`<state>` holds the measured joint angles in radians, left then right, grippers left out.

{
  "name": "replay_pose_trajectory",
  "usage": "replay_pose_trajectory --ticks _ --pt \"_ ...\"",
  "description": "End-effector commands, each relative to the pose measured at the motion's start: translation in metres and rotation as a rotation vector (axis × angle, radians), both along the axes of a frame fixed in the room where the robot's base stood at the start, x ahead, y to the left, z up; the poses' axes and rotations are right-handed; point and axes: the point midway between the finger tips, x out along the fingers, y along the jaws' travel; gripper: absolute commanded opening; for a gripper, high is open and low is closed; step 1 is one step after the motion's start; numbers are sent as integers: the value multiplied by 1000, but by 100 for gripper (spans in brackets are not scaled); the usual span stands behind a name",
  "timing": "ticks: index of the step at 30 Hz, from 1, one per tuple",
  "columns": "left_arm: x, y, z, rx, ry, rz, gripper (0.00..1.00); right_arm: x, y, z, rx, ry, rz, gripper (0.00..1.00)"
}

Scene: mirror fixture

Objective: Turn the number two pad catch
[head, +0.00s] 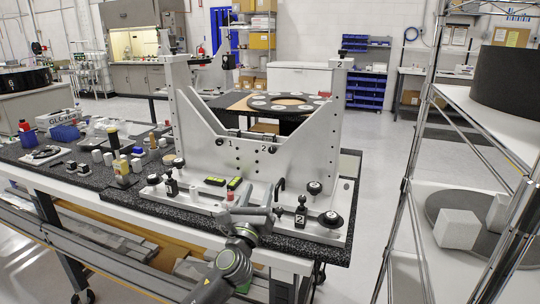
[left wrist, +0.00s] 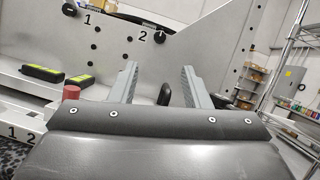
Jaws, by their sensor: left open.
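The grey mirror fixture (head: 285,155) stands on the dark table, with labels 1 and 2 on its upright plate. A small black knob (head: 271,150) sits just right of the plate's 2; it also shows in the left wrist view (left wrist: 161,37). A black block (head: 300,217) on the base also bears a 2. I cannot tell which part is the pad catch. My left gripper (head: 256,194) is open at the fixture's front, low before the plate. In the left wrist view its fingers (left wrist: 158,75) are apart, with a black upright handle (left wrist: 164,95) seen beyond, between them. My right gripper is not in view.
Two black-and-yellow pads (head: 224,182) and a red-topped post (left wrist: 71,93) are left of the gripper. Round black knobs (head: 314,187) stand to the right on the base. A wire rack (head: 410,160) is at the far right. Small parts crowd the table's left.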

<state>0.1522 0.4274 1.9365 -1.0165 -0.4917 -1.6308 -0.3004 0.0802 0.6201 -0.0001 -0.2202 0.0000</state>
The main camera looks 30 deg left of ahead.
Motion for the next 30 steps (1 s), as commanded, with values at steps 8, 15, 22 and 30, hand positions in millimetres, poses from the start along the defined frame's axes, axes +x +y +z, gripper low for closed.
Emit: replay_pose_trajectory --ticks 8,15,22,30 --pt "55 19 25 -1 -2 1 43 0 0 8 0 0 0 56" --pt "93 32 41 -3 0 1 43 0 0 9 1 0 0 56" --pt "113 39 48 -3 1 1 43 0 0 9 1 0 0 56" --pt "116 40 50 -3 0 0 43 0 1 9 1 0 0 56"
